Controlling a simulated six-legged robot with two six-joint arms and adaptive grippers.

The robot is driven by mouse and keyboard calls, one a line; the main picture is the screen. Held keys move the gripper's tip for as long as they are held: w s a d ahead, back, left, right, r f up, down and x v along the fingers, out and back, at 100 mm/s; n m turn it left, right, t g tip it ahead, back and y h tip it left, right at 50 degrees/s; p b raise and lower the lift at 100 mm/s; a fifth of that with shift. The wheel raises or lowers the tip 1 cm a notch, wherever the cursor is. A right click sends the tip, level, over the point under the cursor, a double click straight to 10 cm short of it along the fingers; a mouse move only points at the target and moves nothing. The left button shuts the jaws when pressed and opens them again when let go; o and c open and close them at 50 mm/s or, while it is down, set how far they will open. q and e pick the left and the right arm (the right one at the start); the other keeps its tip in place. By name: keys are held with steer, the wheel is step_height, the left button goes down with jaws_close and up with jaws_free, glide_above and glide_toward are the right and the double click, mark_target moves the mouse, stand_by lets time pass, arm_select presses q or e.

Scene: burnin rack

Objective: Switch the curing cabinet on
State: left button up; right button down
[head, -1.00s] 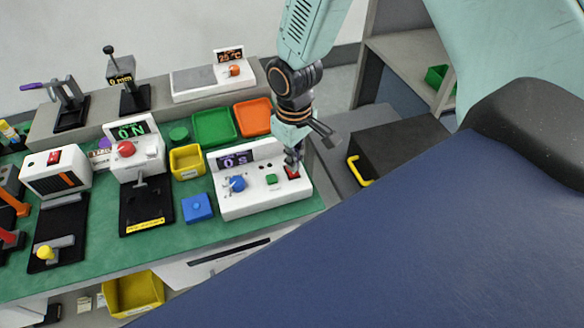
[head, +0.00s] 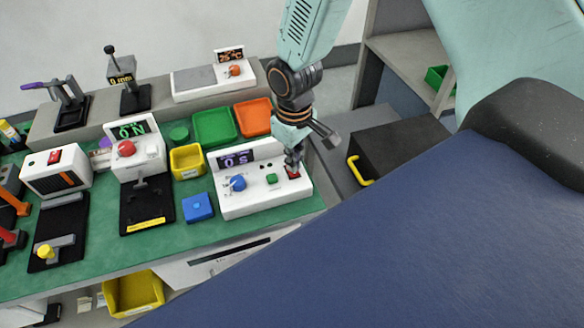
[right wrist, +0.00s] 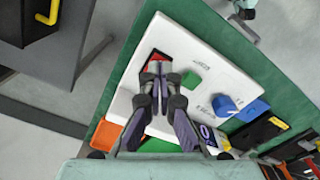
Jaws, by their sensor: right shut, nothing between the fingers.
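A white unit (head: 265,200) with a "0 s" display (head: 237,159), a blue knob (head: 237,184), a green button (head: 271,179) and a red rocker switch (head: 294,176) stands at the right end of the green bench. No readable label names it as the curing cabinet. My right gripper (head: 293,166) is shut and empty, pointing down at the red switch. In the right wrist view its fingertips (right wrist: 155,72) lie over the red switch (right wrist: 150,61) and partly hide it. I cannot tell whether they touch it. My left gripper is not in view.
Green (head: 214,128) and orange (head: 252,118) trays stand behind the unit, with a yellow bin (head: 187,160) and a blue block (head: 198,207) to its left. Another white box (head: 56,172) with a red switch is far left. A dark box with a yellow handle (head: 359,172) stands right of the bench.

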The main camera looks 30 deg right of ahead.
steer(key=shift+f, duration=0.25)
steer(key=shift+f+b, duration=0.45)
steer(key=shift+f, duration=0.25)
stand_by(0.5)
steer(key=shift+r, duration=0.1)
steer(key=shift+w+r+p, duration=0.1)
steer(key=shift+r+p, duration=0.7)
steer(key=shift+p, duration=0.15)
step_height(320, 180, up, 2)
steer(key=shift+r+p, duration=0.15)
steer(key=shift+p, duration=0.95)
steer(key=shift+r+p, duration=0.8)
steer(key=shift+p, duration=0.05)
steer(key=shift+r+p, duration=0.75)
steer(key=shift+f, duration=0.2)
